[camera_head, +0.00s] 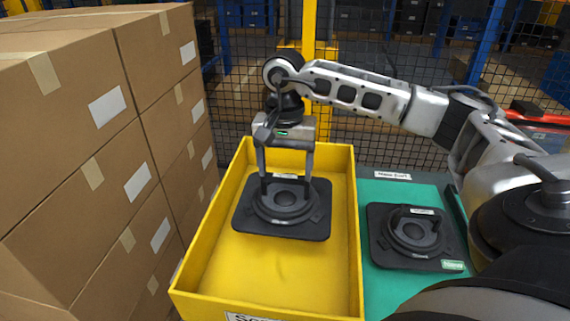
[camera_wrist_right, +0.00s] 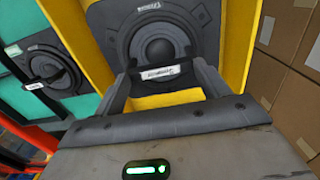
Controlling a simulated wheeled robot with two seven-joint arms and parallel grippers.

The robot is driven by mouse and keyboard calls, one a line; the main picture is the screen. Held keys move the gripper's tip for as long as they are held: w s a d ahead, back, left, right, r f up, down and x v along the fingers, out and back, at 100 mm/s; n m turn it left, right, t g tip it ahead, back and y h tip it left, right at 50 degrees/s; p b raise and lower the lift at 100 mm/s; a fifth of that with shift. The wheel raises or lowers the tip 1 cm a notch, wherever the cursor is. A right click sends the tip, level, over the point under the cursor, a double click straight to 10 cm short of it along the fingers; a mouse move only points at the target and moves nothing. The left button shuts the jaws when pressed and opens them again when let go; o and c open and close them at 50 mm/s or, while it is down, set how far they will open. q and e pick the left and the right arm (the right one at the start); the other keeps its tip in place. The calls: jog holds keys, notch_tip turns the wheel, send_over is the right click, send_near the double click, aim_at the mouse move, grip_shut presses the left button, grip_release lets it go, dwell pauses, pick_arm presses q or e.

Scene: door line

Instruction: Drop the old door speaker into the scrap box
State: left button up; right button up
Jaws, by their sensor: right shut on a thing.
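A black square door speaker (camera_head: 283,221) with a round cone is over the yellow scrap box (camera_head: 349,230), inside its outline in the head view. My right gripper (camera_head: 285,188) comes down from above and is shut on this speaker's near-centre part. In the right wrist view the speaker (camera_wrist_right: 157,45) shows between the fingers, with a white label at the fingertips. I cannot tell whether the speaker hangs or touches the box floor. A second speaker (camera_head: 413,236) with a green tag lies on the green mat (camera_head: 390,291) to the right. My left gripper is not in view.
Stacked cardboard boxes (camera_head: 60,130) stand close along the left of the scrap box. A mesh fence (camera_head: 355,120) with a yellow post (camera_head: 309,30) is behind. The near part of the scrap box floor is bare.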

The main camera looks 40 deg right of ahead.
jog(key=o, duration=1.7)
jog(key=shift+r, duration=0.1)
pick_arm(q)
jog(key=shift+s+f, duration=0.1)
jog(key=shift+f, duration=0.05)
jog(key=p, duration=0.1)
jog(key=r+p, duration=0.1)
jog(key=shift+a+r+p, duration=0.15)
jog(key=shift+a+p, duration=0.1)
jog(key=shift+p, duration=0.15)
pick_arm(e)
notch_tip(320, 180, up, 16)
